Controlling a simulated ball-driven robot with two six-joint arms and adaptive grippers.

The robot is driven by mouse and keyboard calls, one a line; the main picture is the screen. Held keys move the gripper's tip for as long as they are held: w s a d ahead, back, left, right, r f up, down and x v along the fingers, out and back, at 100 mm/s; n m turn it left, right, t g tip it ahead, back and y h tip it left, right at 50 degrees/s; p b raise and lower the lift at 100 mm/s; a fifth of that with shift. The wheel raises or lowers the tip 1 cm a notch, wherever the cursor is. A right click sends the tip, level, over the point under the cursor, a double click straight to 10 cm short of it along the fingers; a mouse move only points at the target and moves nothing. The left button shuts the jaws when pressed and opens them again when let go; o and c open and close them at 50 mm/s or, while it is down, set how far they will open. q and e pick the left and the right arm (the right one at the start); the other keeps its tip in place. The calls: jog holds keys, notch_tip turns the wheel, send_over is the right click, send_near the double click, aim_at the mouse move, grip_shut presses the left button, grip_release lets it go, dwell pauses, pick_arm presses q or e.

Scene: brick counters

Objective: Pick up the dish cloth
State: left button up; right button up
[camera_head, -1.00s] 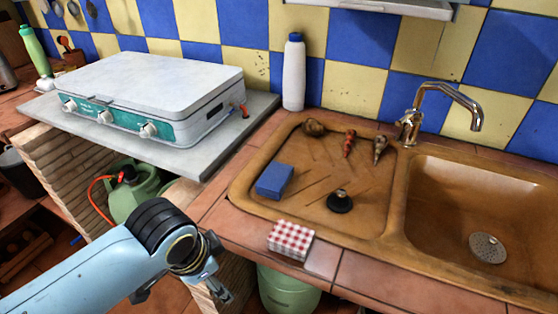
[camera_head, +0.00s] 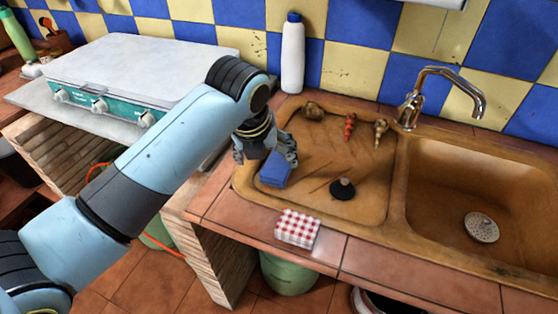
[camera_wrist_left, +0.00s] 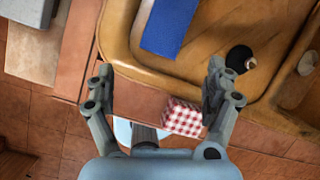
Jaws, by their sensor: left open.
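The dish cloth (camera_head: 297,229), red-and-white checked and folded into a small block, lies on the tiled counter edge in front of the sink's drainboard. It also shows in the left wrist view (camera_wrist_left: 183,118), low and partly behind the right-hand finger. My left gripper (camera_head: 266,150) is open above the left part of the drainboard, behind the cloth and beside a blue block in the head view. In the left wrist view the fingers (camera_wrist_left: 158,80) are wide apart with nothing held between them. My right gripper is not in view.
A blue block (camera_head: 276,171), a black plug (camera_head: 342,189) and several shell-like items lie on the drainboard (camera_head: 375,205). A white bottle (camera_head: 292,60) stands behind. The faucet (camera_head: 440,90) and basin are at right, the stove (camera_head: 130,70) at left.

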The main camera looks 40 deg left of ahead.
aim_at(278, 164)
pick_arm(q)
jog(key=w+f+m, duration=0.1)
jog(key=w+f, duration=0.1)
jog(key=w+a+f+m, duration=0.1)
jog(key=w+f, duration=0.1)
jog(key=f, duration=0.1)
jog(key=w+f+m, duration=0.2)
jog(key=f, duration=0.1)
jog(key=shift+w+a, duration=0.2)
jog(key=shift+a, duration=0.05)
jog(key=shift+f, duration=0.3)
dwell(0.6)
jog(key=c, duration=1.2)
